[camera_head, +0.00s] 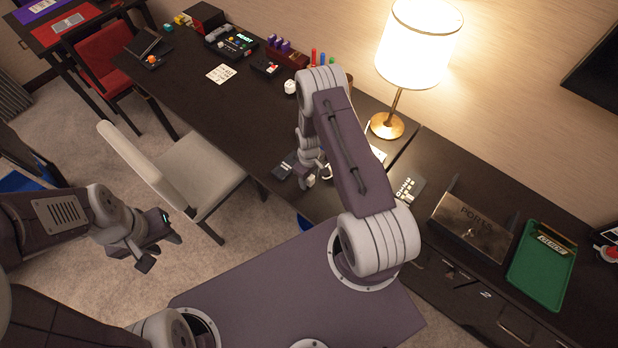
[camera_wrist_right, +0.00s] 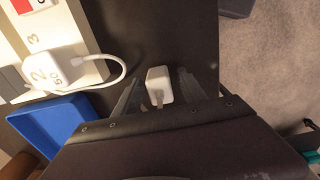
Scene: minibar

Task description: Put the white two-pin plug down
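The white two-pin plug (camera_wrist_right: 159,85) is a small white block between the fingers of my right gripper (camera_wrist_right: 158,88) in the right wrist view. Both fingers stand apart, with a narrow gap on each side of the plug. A dark surface lies behind it; I cannot tell whether the plug touches that surface. Its pins are not visible. In the head view my right gripper (camera_head: 307,178) is low over the desk, below the bent arm, and the plug is too small to make out. My left gripper (camera_head: 160,243) is open and empty over the carpet.
A white numbered block (camera_wrist_right: 55,68) with a white cable lies left in the wrist view, above a blue bin (camera_wrist_right: 62,128). The dark desk (camera_head: 215,110) carries small items at the back. A lamp (camera_head: 388,122), metal box (camera_head: 470,228) and green tray (camera_head: 540,268) stand right.

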